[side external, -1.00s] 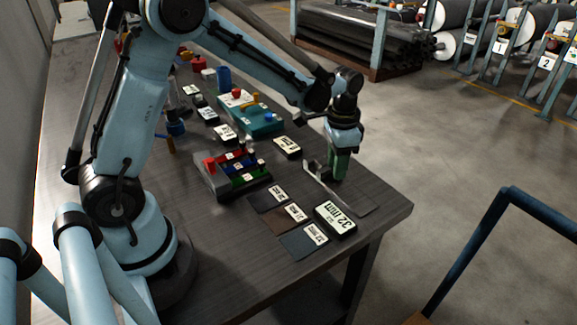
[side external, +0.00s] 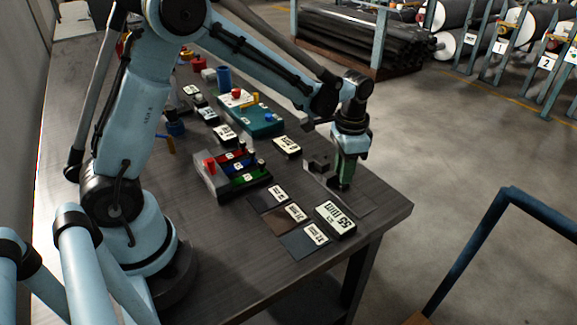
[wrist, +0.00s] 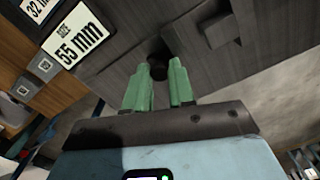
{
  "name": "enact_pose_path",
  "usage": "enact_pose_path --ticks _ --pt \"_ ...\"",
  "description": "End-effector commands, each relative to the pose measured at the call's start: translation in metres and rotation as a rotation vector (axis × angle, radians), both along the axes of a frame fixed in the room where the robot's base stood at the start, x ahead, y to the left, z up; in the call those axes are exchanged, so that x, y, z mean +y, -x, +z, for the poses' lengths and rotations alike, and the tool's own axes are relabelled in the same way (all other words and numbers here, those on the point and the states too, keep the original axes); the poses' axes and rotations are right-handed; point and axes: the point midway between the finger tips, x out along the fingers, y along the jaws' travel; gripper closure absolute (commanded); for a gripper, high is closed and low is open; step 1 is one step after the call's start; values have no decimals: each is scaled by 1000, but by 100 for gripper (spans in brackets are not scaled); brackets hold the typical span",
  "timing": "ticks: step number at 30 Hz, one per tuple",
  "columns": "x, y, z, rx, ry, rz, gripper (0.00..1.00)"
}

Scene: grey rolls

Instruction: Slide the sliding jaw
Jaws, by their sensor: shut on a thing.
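My gripper (side external: 346,186) is low over the near right part of the table, its green fingers closed around a dark knob (wrist: 157,70), which I take to be on the sliding jaw. The fingers hide most of the jaw in the side view. A fixed dark block (side external: 320,164) of the gauge stands left of my gripper; in the wrist view it (wrist: 222,30) lies beyond the fingers, to the upper right, apart from them. The gauge's flat dark rail (side external: 362,206) lies on the table. A white readout (side external: 335,217) shows 55 mm; in the wrist view it (wrist: 80,35) is upper left.
Three flat labelled mats (side external: 304,241) lie left of the readout. A grey tray with coloured slots (side external: 232,175) and a teal block (side external: 262,122) stand farther left and back. The table's right edge (side external: 405,203) is close to my gripper.

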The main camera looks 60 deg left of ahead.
Motion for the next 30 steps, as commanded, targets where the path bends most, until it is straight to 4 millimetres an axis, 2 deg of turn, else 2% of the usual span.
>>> enact_pose_path --ticks 4,5,6,7,15,19,23,30 --pt "-6 0 0 -1 17 -7 100" --pt "-7 0 0 -1 17 -7 73" --pt "-7 0 0 -1 17 -7 67" --pt "-7 0 0 -1 17 -7 66" --pt "-5 0 1 -1 13 -6 66" --pt "-5 0 10 0 12 -5 66" --pt "-4 0 30 0 12 -5 66" --pt "-5 0 76 -1 13 -6 66"
